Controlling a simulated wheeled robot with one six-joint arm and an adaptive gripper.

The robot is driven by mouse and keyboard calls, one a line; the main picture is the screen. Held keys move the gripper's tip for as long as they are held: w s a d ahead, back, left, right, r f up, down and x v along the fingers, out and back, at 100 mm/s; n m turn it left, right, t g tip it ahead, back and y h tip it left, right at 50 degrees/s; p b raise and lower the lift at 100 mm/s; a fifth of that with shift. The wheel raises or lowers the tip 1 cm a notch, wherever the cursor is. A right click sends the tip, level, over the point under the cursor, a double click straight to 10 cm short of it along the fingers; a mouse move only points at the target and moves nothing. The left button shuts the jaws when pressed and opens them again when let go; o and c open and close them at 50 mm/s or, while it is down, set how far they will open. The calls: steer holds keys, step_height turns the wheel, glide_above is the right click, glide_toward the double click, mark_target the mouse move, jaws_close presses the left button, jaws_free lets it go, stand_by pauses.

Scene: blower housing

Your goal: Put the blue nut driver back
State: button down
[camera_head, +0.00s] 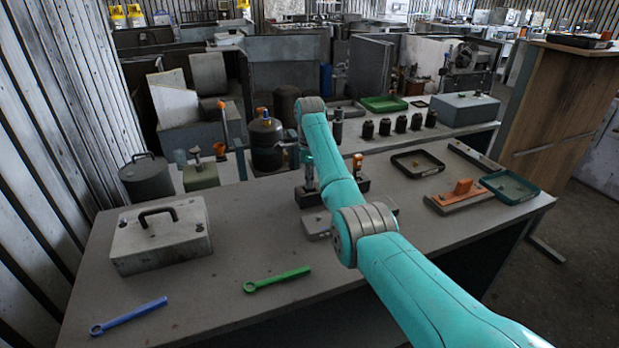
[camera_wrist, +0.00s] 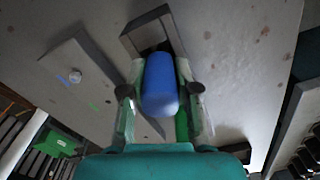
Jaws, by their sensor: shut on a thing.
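The blue nut driver (camera_wrist: 161,84) is between the two fingers of my gripper (camera_wrist: 160,98) in the wrist view. Its rounded blue handle faces the camera and hides its shaft and tip. A dark grey block (camera_wrist: 146,28) shows beyond the handle; I cannot tell whether the driver touches it. In the head view my gripper (camera_head: 309,180) points down at a dark rack (camera_head: 359,187) on the bench, and my arm partly covers it. An orange-handled driver (camera_head: 357,163) stands upright in the rack. The blue handle cannot be made out in the head view.
A grey metal box (camera_head: 160,238), a blue wrench (camera_head: 128,316) and a green wrench (camera_head: 277,280) lie on the bench's left. The front middle has bare bench.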

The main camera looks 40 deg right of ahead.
steer(key=shift+c, duration=1.4)
jaws_free()
steer(key=shift+r, duration=4.05)
